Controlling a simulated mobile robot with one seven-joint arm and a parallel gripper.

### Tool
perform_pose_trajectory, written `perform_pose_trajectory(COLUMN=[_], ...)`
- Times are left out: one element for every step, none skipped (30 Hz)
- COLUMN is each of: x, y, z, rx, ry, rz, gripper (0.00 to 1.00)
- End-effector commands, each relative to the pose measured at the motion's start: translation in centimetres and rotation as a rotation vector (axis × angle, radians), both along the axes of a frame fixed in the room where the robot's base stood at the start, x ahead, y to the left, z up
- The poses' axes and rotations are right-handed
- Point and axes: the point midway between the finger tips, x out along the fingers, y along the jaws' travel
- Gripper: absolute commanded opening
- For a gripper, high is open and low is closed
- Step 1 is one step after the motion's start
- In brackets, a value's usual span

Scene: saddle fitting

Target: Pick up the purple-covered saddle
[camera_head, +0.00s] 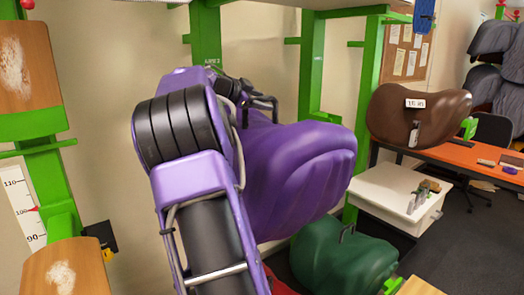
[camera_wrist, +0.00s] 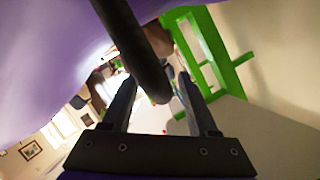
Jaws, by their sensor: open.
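The purple-covered saddle (camera_head: 300,168) sits in the middle of the head view, partly behind my arm. Its smooth purple cover (camera_wrist: 45,60) fills the upper left of the wrist view. My gripper (camera_wrist: 157,78) is open, with one dark finger on each side of a thick dark bar (camera_wrist: 135,45), which looks like the saddle's handle. The bar reaches down between the fingers, and I cannot tell whether either finger touches it. In the head view my gripper (camera_head: 263,103) is at the top of the saddle, and the details there are small and partly hidden.
A green saddle (camera_head: 340,262) with a handle on top lies below. A brown saddle (camera_head: 418,116) with a label is at the right, near an orange table (camera_head: 470,160) and a white box (camera_head: 385,195). Green rack posts (camera_head: 368,90) stand behind. Wooden boards (camera_head: 28,65) are at the left.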

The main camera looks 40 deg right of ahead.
Motion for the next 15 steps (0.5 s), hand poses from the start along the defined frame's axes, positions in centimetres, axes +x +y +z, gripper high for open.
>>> perform_pose_trajectory(x=[-0.01,-0.02,-0.02,-0.02,-0.02,-0.02,-0.02,-0.02,-0.02,-0.02,-0.03,-0.03,-0.03,-0.03,-0.03], y=[0.02,0.02,0.03,0.03,0.03,0.02,0.03,0.03,0.03,0.03,0.03,0.04,0.04,0.04,0.04], z=[0.0,0.01,0.01,0.01,0.01,0.02,0.02,0.02,0.02,0.02,0.03,0.03,0.03,0.03,0.03], rx=[0.0,0.0,0.0,0.0,0.0,0.0,0.0,0.0,0.0,0.0,-0.001,-0.001,-0.001,-0.001,-0.001], ry=[0.0,0.0,0.0,0.0,0.0,0.0,0.0,0.0,0.0,0.0,0.0,0.0,0.0,0.0,0.0], rz=[0.0,0.0,0.0,0.0,0.0,0.0,0.0,0.0,0.0,0.0,-0.001,-0.001,-0.001,-0.001,-0.001], gripper=[0.6,0.54,0.47,0.42,0.36,0.29,0.24,0.18,0.11,0.06,0.0,0.0,0.0,0.0,0.0])
